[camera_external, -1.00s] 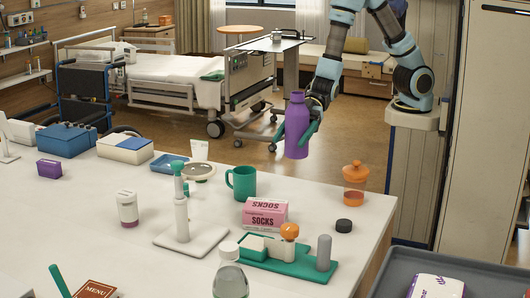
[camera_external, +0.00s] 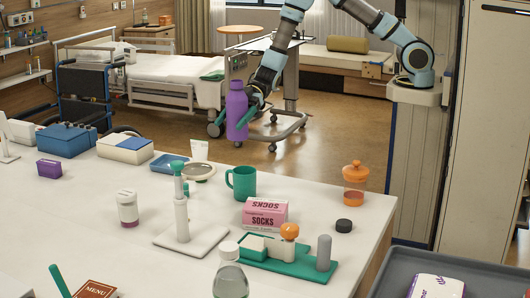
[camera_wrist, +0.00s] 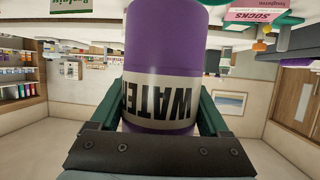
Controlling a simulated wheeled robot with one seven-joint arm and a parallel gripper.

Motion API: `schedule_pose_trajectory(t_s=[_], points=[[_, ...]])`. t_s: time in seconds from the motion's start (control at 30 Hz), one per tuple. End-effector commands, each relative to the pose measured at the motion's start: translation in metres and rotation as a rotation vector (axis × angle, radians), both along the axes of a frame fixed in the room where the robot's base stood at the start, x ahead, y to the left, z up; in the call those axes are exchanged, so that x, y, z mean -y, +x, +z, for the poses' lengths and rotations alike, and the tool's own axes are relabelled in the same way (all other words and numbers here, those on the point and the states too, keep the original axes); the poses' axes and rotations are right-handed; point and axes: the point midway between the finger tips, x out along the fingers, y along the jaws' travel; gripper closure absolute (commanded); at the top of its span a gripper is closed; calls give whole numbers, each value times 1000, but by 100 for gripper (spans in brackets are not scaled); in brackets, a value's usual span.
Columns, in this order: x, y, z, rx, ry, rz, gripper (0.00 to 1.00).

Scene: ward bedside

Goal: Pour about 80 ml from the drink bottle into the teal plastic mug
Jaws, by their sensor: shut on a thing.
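The purple drink bottle (camera_external: 237,112) is upright in the air behind the teal mug, a little above the table height in the external view. My gripper (camera_external: 254,104) is shut on the bottle. In the wrist view the bottle (camera_wrist: 160,60), with a white band reading "WATER", fills the middle between the green fingers of my gripper (camera_wrist: 160,115). The teal plastic mug (camera_external: 241,183) stands upright on the white table (camera_external: 100,222), handle to the left. Its inside is hidden from this angle.
A pink socks box (camera_external: 264,213) stands just in front of the mug. A white pump stand (camera_external: 182,215), a round dish (camera_external: 199,171) and a white tube (camera_external: 198,150) are to its left.

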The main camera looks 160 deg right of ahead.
Motion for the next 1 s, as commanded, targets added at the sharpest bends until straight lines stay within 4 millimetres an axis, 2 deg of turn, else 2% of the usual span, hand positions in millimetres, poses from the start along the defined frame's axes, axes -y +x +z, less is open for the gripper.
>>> schedule_pose_trajectory(t_s=[0.07, 0.7, 1.0], points=[[8, -5, 2, 1, -2, -4, 97], [5, -3, -84, 0, 0, -1, 97], [6, -3, -90, 1, -2, -1, 97]])
